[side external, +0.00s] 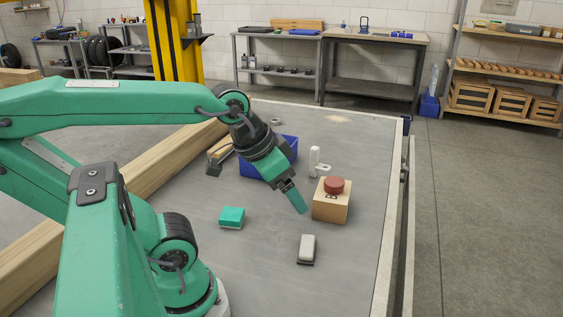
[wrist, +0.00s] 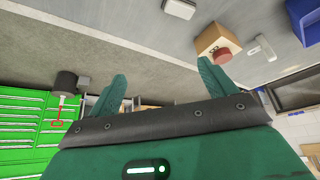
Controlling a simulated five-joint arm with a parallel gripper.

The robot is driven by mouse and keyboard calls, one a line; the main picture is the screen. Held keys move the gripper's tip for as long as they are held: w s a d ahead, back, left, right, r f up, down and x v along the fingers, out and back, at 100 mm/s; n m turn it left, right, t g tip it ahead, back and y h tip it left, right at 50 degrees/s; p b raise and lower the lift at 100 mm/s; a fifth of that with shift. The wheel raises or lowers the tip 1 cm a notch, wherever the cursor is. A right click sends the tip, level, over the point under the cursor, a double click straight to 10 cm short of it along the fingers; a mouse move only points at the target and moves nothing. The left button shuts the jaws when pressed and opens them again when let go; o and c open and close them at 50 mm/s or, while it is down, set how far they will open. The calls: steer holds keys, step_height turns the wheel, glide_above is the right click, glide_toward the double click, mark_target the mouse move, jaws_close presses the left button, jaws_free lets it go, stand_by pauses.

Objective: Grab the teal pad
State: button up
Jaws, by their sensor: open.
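The teal pad (side external: 231,217), a small block with a teal top and a pale lower layer, lies flat on the grey trailer bed in the side view. It does not show in the wrist view. My gripper (side external: 296,204) hangs above the bed, to the right of the pad and apart from it. In the wrist view my gripper (wrist: 163,85) has its two teal fingers spread wide with nothing between them.
A cardboard box (side external: 330,208) with a red round piece (side external: 334,185) on top stands right of my gripper. A grey-white block (side external: 307,248) lies nearer the camera. Behind are a blue bin (side external: 284,146) and a white object (side external: 315,160). A timber beam (side external: 160,165) runs along the left.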

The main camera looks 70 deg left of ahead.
steer(key=n+g, duration=0.6)
steer(key=n, duration=0.5)
glide_above(232, 213)
steer(key=f, duration=1.6)
steer(key=shift+w+d, duration=0.15)
steer(key=shift+d, duration=0.1)
steer(key=shift+s+a+f+n, duration=0.2)
steer(key=shift+f+n, duration=0.05)
steer(key=shift+n, duration=0.05)
steer(key=shift+f, duration=0.15)
steer(key=shift+f, duration=1.15)
